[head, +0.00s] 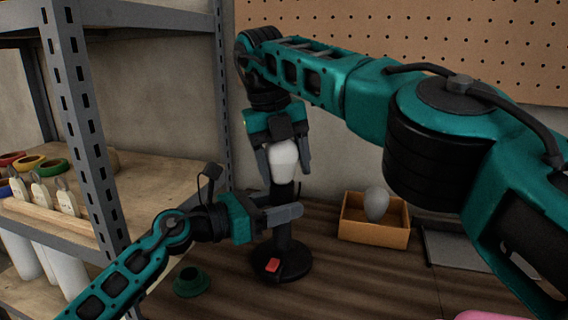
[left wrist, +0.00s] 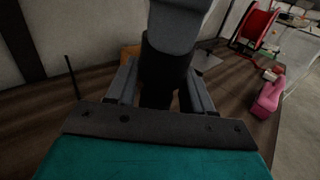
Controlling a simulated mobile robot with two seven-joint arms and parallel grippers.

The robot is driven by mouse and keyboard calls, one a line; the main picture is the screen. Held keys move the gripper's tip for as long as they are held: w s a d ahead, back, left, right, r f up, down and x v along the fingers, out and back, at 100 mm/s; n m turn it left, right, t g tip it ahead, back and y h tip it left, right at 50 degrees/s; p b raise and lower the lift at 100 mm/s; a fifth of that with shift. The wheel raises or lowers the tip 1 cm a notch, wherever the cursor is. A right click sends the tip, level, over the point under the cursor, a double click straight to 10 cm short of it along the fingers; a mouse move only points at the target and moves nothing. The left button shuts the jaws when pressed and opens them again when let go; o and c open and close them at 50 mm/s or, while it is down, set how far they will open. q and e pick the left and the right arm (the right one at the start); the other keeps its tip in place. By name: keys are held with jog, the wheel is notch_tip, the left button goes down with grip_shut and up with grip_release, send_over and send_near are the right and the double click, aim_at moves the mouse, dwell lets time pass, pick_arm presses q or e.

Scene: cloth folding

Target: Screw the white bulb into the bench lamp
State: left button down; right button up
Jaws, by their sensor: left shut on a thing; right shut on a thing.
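The bench lamp (head: 283,240) is a black post on a round black base with a red switch, upright on the bench. The white bulb (head: 285,155) is upright at the top of the post; whether its thread is seated cannot be told. My right gripper (head: 284,165) comes from above and is shut on the bulb, a finger on each side. My left gripper (head: 279,212) is shut on the lamp post below the bulb. In the left wrist view the dark post (left wrist: 164,72) stands between my left fingers; a grey shape above it is unclear.
An open orange-brown box (head: 372,233) with a greyish bulb (head: 376,204) stands to the right. A dark green ring-like piece (head: 192,283) lies left of the base. A metal shelf (head: 85,130) stands at left; a pegboard (head: 420,40) is behind. A pink object (left wrist: 267,98) lies right.

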jog(key=shift+s+f, duration=0.1)
jog(key=o, duration=1.2)
jog(key=r+n, duration=0.3)
jog(key=n, duration=0.1)
jog(key=s+r+n+t+y, duration=0.1)
jog(key=r+n, duration=0.3)
jog(key=a+r+n, duration=0.1)
jog(key=r+n, duration=0.3)
jog(key=shift+s+r+t+y, duration=0.2)
jog(key=shift+t+y, duration=0.1)
jog(key=shift+y, duration=0.1)
jog(key=shift+s+r+n, duration=0.1)
jog(key=shift+r+n, duration=0.25)
jog(key=shift+n, duration=0.45)
jog(key=shift+a, duration=0.1)
jog(key=shift+f, duration=0.1)
jog(key=f, duration=0.4)
jog(key=w+f, duration=0.1)
jog(key=f, duration=0.2)
jog(key=w+f, duration=0.1)
jog(key=f, duration=0.3)
jog(key=shift+w+d+f, duration=0.15)
jog(key=shift+d+f, duration=0.05)
jog(key=shift+f, duration=0.1)
jog(key=shift+c, duration=0.3)
